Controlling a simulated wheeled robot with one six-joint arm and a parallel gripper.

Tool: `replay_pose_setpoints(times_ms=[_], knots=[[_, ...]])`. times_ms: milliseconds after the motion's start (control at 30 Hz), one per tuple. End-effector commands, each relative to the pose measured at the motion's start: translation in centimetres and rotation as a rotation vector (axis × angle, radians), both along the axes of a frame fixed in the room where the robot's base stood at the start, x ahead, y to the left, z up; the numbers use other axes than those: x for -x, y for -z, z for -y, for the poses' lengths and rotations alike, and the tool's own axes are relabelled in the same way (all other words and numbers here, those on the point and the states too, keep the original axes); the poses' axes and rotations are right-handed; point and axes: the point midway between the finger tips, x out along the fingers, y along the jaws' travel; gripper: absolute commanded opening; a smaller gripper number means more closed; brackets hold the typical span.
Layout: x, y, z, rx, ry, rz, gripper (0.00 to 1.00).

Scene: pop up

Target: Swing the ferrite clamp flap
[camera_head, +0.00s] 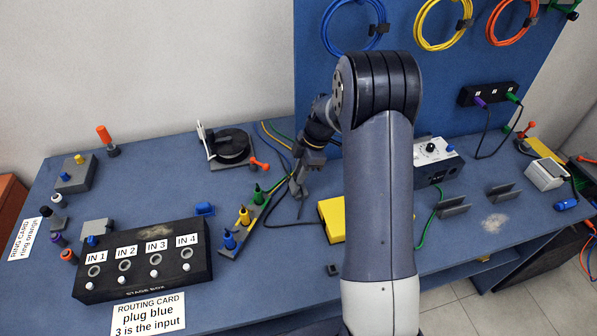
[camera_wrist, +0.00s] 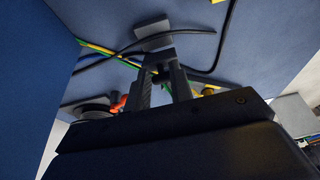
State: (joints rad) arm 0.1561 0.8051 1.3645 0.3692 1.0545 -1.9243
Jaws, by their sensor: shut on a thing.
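My gripper (camera_head: 297,188) reaches down to the middle of the table. In the wrist view its fingers (camera_wrist: 161,72) are shut on a small dark part between their tips, which they mostly hide. A small dark grey block (camera_wrist: 152,29) lies just beyond the fingertips, and a black cable (camera_wrist: 195,32) runs across it. This block looks like the ferrite clamp. I cannot make out where its flap ends or how far it is swung; in the head view, my gripper covers most of that spot.
A yellow block (camera_head: 331,220) stands to the right of my gripper. Blue, yellow and green plugs (camera_head: 244,215) stand in a row to its left. A black reel (camera_head: 232,146) is behind left, and the stage box (camera_head: 145,262) is at front left.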

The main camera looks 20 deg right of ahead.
Motion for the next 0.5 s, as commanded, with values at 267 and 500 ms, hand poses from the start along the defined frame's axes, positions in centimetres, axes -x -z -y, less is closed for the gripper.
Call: replay_pose_setpoints(times_ms=[267, 500], knots=[[-0.1, 0.4, 1.2, 0.002, 0.003, 0.002, 0.07], [0.0, 0.4, 1.8, 0.002, 0.002, 0.002, 0.07]])
